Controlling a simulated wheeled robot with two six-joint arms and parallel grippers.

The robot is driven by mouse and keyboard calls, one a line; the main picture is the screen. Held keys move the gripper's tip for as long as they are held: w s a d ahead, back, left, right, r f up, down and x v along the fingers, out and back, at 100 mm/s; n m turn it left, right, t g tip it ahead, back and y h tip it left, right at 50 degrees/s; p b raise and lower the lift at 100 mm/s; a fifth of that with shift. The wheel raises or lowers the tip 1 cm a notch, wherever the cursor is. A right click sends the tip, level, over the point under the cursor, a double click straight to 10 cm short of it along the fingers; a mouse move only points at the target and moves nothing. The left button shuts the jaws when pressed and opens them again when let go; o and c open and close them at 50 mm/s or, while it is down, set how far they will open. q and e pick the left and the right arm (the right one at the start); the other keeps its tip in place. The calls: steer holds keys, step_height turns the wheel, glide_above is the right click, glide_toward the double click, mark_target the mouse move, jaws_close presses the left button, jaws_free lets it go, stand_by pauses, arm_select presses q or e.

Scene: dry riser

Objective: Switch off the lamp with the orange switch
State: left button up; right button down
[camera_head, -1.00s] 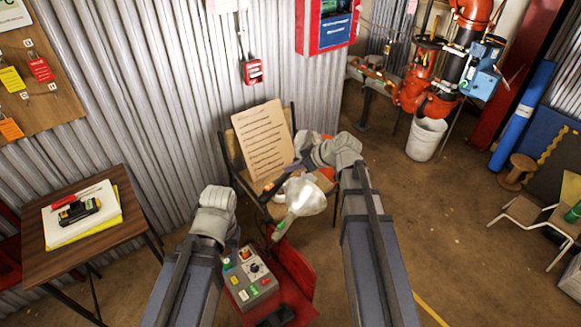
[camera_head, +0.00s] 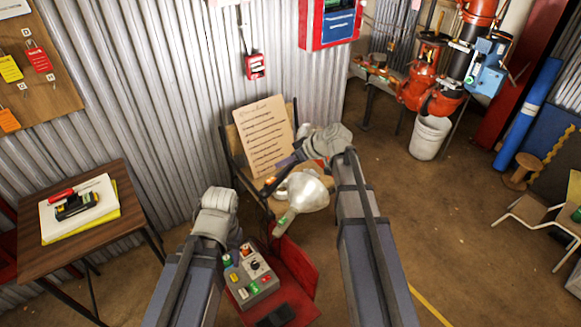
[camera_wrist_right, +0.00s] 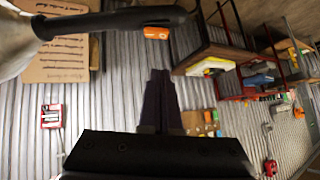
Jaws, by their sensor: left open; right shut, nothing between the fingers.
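A lamp's dark handle with a small orange switch (camera_wrist_right: 156,33) crosses the top of the right wrist view, its pale shade (camera_wrist_right: 15,45) at the left edge. In the head view the orange switch (camera_head: 270,180) is small, just beyond my right gripper's tips. My right gripper (camera_wrist_right: 160,75) is shut and empty, its dark fingers pointing at the handle below the switch; I cannot tell whether they touch.
A grey control box (camera_head: 250,277) with several buttons is on a red stand in front. A chair with a cardboard notice (camera_head: 262,138) stands behind the lamps. A wooden table (camera_head: 55,250) is at the left, a white bucket (camera_head: 430,138) at the right.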

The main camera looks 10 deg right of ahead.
mark_target(271, 180)
step_height(271, 180, down, 7)
steer(key=w+a+b, duration=0.1)
steer(key=a+b, duration=0.2)
steer(key=b, duration=0.2)
steer(key=shift+r+b, duration=0.2)
steer(key=shift+b, duration=0.1)
steer(key=shift+w, duration=0.1)
